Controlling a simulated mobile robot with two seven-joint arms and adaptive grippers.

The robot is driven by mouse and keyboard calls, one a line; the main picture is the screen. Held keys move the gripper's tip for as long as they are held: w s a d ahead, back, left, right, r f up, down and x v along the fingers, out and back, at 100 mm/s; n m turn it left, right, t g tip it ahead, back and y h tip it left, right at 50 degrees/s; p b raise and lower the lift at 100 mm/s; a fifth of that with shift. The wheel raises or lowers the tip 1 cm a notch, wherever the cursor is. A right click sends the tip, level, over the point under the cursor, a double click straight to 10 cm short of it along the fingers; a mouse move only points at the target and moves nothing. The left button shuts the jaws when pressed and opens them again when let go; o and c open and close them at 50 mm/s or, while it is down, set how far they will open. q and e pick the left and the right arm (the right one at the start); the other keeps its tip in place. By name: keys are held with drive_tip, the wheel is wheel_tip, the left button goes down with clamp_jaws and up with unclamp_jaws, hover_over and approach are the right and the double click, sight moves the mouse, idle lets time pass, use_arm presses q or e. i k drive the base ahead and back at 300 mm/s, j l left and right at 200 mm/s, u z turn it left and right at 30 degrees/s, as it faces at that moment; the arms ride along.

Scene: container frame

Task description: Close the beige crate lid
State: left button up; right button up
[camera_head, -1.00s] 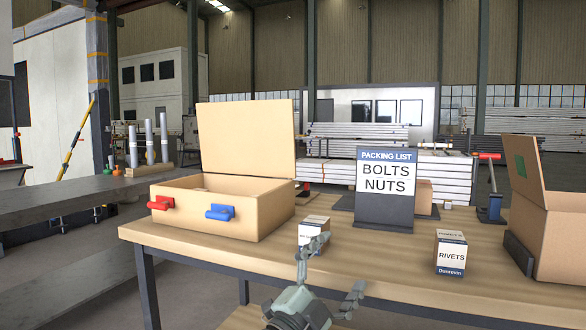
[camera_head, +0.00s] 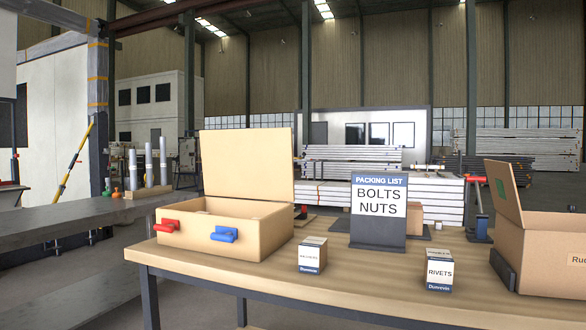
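The beige crate (camera_head: 230,238) stands on the left part of the wooden table. Its lid (camera_head: 246,165) is open and stands upright at the back, leaning slightly. Neither of my grippers shows in the head view.
A packing list sign (camera_head: 378,212) reads bolts and nuts. Two small boxes stand on the table (camera_head: 350,284): one at the front centre (camera_head: 312,255) and a rivets box (camera_head: 439,271). An open cardboard box (camera_head: 550,250) is at the right.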

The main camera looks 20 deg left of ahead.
sight(258, 164)
drive_tip(key=i+j+z, duration=0.1)
drive_tip(key=j+z, duration=0.2)
drive_tip(key=i+j+z, duration=0.1)
drive_tip(key=j+z, duration=0.2)
drive_tip(key=i+j+z, duration=0.1)
drive_tip(key=j+z, duration=0.2)
drive_tip(key=j+u, duration=0.4)
drive_tip(key=j, duration=0.65)
drive_tip(key=j+u, duration=0.45)
drive_tip(key=j, duration=1.2)
drive_tip(key=k+j+z, duration=0.1)
drive_tip(key=j, duration=0.45)
drive_tip(key=j+z, duration=0.35)
drive_tip(key=j, duration=0.2)
drive_tip(key=k+j+z, duration=0.15)
drive_tip(key=j+z, duration=0.2)
drive_tip(key=j, duration=0.15)
drive_tip(key=j+z, duration=1.25)
drive_tip(key=j, duration=0.25)
drive_tip(key=i+j+z, duration=0.1)
drive_tip(key=j+z, duration=0.25)
drive_tip(key=j, duration=0.2)
drive_tip(key=j+z, duration=0.35)
drive_tip(key=j, duration=0.75)
